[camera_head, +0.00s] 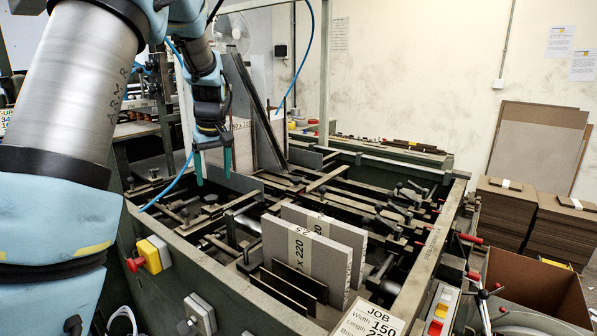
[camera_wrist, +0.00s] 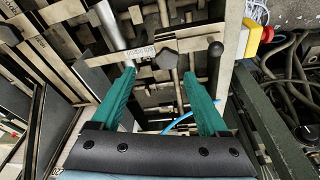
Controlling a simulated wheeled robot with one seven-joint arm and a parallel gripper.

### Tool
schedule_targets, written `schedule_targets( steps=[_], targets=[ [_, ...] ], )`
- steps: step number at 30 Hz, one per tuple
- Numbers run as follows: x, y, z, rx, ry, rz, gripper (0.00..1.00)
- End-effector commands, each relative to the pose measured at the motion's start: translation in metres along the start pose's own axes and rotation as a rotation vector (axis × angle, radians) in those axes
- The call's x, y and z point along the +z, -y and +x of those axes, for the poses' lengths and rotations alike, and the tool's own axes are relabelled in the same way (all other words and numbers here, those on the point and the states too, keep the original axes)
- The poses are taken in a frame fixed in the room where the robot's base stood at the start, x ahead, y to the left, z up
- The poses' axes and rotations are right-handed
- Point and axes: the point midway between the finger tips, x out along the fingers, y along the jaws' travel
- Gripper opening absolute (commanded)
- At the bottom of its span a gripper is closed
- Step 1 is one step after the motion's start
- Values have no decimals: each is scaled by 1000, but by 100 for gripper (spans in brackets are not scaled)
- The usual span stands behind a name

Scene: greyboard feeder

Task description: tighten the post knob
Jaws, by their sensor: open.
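My gripper (camera_head: 213,168) hangs over the left part of the feeder machine, its two green fingers pointing down. The fingers are apart with nothing between them, as the wrist view (camera_wrist: 160,76) also shows. In the wrist view a dark, many-sided knob (camera_wrist: 167,58) sits on a pale scale bar (camera_wrist: 190,38), just beyond and between the fingertips. It looks like the post knob. The fingers appear apart from it; the depth gap is hard to judge. A black ball-ended lever (camera_wrist: 216,48) lies to its right.
Grey boards (camera_head: 305,255) stand in the front of the machine frame. A tall plate (camera_head: 257,110) rises beside my gripper. A yellow switch box (camera_head: 154,254) is on the near side rail. Rods and bars crowd the frame. A blue hose (camera_wrist: 180,120) crosses beneath my gripper.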

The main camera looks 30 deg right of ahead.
Motion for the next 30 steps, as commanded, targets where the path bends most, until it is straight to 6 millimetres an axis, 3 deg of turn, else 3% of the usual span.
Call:
schedule_targets(
  steps=[1, 6, 9, 12, 16, 20, 30],
  targets=[
    [-5, -40, -1, -9, -16, 1, 78],
    [1, -151, -20, -34, -82, -30, 78],
    [18, -203, -33, -38, -120, -37, 78],
    [35, -238, -42, -35, -149, -40, 78],
    [46, -258, -48, -34, -167, -43, 78],
    [46, -260, -41, -36, -167, -44, 78],
    [35, -256, 17, -37, -167, -43, 78]
  ],
)
